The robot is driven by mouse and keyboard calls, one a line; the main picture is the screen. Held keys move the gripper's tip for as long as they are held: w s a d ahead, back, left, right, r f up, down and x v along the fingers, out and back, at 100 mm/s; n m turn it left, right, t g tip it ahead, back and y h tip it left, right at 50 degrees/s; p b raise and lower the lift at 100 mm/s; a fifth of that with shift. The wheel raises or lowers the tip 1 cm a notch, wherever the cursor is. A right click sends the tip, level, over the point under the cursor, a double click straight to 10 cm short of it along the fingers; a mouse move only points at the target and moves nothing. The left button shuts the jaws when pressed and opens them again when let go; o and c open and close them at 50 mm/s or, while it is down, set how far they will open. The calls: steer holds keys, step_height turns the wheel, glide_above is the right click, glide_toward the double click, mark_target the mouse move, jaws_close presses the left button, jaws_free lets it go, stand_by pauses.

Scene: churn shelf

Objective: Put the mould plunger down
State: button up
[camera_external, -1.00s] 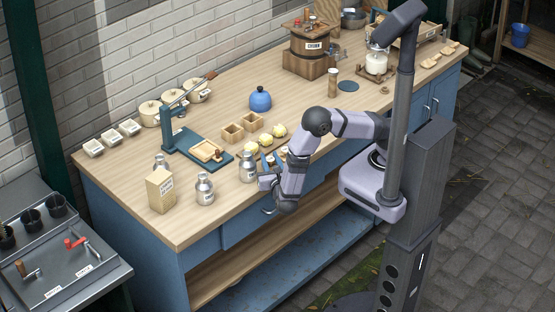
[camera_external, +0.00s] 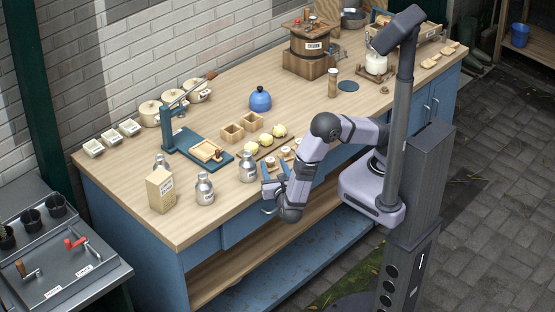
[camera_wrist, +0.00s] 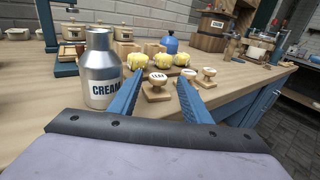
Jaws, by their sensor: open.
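Several small wooden plungers with knob handles or round pale tops stand on the bench. The nearest, a plunger marked "LEAF" (camera_wrist: 157,94), stands upright just beyond my fingers in the wrist view. Two more plungers (camera_wrist: 206,78) stand to its right, one partly behind the right finger. In the external view the plungers (camera_external: 285,151) are small, just behind my gripper (camera_external: 273,185). My gripper (camera_wrist: 161,77) is open, its two blue fingers apart with nothing held between them. I cannot tell which one is the mould plunger.
A metal cream bottle (camera_wrist: 100,70) stands close to my left finger. Yellow butter balls (camera_wrist: 155,57) and wooden boxes sit behind the plungers. A blue press (camera_external: 190,140) and a blue pot (camera_external: 260,99) are farther back. The bench's front edge is near my gripper.

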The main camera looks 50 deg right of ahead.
steer(key=shift+v, duration=1.2)
steer(key=o, duration=0.4)
steer(key=shift+r, duration=0.1)
